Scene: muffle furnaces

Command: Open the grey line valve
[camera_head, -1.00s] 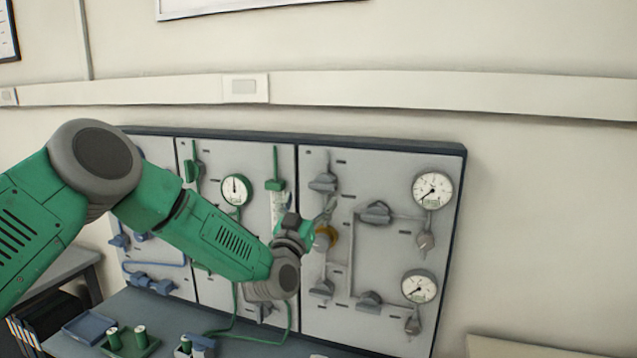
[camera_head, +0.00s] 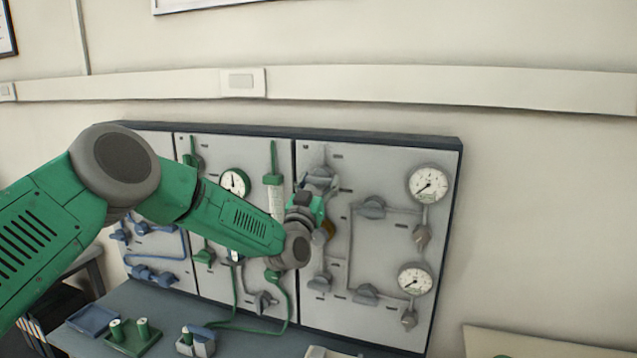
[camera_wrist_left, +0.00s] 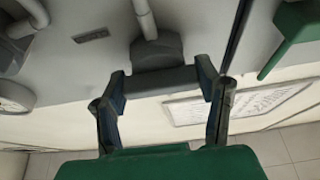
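The right panel (camera_head: 392,255) carries a grey line with several grey valves. My left gripper (camera_head: 318,182) is at the grey valve (camera_head: 322,172) on this panel's upper left and partly hides it. In the left wrist view, the valve's wide grey handle (camera_wrist_left: 160,81) lies between the two fingertips of my left gripper (camera_wrist_left: 162,78). The fingers are wide apart, one at each end of the handle, with little or no gap; firm contact cannot be made out. The handle lies across the pipe above it in that view. My right gripper is not in view.
Two gauges (camera_head: 428,184) and (camera_head: 415,279) and other grey valves (camera_head: 371,207) sit to the right. Trays (camera_head: 133,340) with green cylinders stand on the bench below.

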